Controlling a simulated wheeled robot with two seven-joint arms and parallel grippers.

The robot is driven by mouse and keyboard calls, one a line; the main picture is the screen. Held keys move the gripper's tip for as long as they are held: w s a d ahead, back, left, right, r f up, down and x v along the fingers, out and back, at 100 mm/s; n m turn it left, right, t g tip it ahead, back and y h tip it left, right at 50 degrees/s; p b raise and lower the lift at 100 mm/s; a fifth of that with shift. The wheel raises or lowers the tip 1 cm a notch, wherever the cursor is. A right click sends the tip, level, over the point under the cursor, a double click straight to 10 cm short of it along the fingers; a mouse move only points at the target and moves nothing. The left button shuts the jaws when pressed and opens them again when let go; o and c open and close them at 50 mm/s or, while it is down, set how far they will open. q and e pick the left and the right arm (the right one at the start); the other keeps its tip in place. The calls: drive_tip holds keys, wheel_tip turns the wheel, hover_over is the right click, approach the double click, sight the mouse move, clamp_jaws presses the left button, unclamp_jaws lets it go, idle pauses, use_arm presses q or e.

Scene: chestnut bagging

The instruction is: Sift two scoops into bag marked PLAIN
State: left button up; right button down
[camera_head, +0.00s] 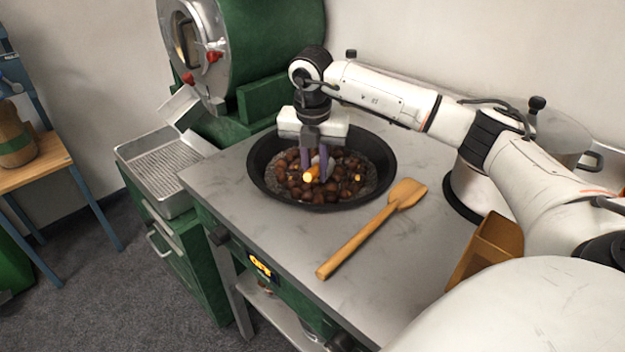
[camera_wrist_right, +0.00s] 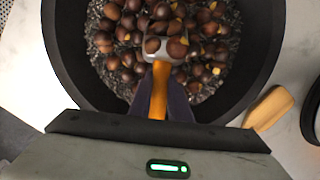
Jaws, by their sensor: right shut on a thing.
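A black pan (camera_head: 385,160) on the grey worktop holds many brown chestnuts (camera_head: 345,180) in dark grit. My right gripper (camera_head: 315,172) reaches down over the pan with its fingers pointing into it. It is shut on the orange handle of a scoop (camera_head: 313,173). In the right wrist view the scoop (camera_wrist_right: 159,88) runs between the fingers, and its pale metal head lies among the chestnuts (camera_wrist_right: 205,50), with some at or over it. How many are in the head I cannot tell. No bag marked PLAIN can be made out. My left gripper is out of view.
A wooden spatula (camera_head: 365,235) lies right of the pan. A wooden box (camera_head: 488,245) stands at the right, partly hidden, near a metal pot (camera_head: 475,190). A green roaster (camera_head: 280,50) and a perforated tray (camera_head: 160,165) are left. A brown container (camera_head: 15,140) stands on a side table.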

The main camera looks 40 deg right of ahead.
sight(314, 167)
drive_tip(key=shift+w+d+f+t+h+b, duration=0.55)
drive_tip(key=shift+d+f+h+b, duration=0.2)
drive_tip(key=shift+b, duration=0.2)
drive_tip(key=shift+a+r+t+h, duration=0.25)
drive_tip(key=shift+r+h, duration=0.1)
drive_tip(key=shift+r, duration=0.4)
drive_tip(key=shift+s+a+r+t+h+b, duration=0.2)
drive_tip(key=shift+r+t+h+b, duration=0.15)
drive_tip(key=shift+b, duration=0.25)
wheel_tip(314, 167, up, 2)
drive_tip(key=shift+s+a+r+h+p, duration=0.1)
drive_tip(key=shift+s+a+h+p, duration=0.05)
drive_tip(key=shift+h+p, duration=0.25)
drive_tip(key=shift+s+a+r+t+h, duration=0.15)
drive_tip(key=shift+r+t, duration=0.05)
drive_tip(key=shift+r, duration=0.2)
drive_tip(key=shift+s+a+r+t+h, duration=0.1)
drive_tip(key=shift+a+r+t, duration=0.05)
drive_tip(key=shift+r, duration=0.25)
drive_tip(key=shift+s+a+f+b, duration=0.1)
drive_tip(key=shift+a+f+b, duration=0.1)
drive_tip(key=shift+b, duration=0.3)
drive_tip(key=shift+s+a+r+h+b, duration=0.1)
drive_tip(key=shift+s+a+h+b, duration=0.1)
drive_tip(key=shift+h+b, duration=0.15)
drive_tip(key=shift+r, duration=0.1)
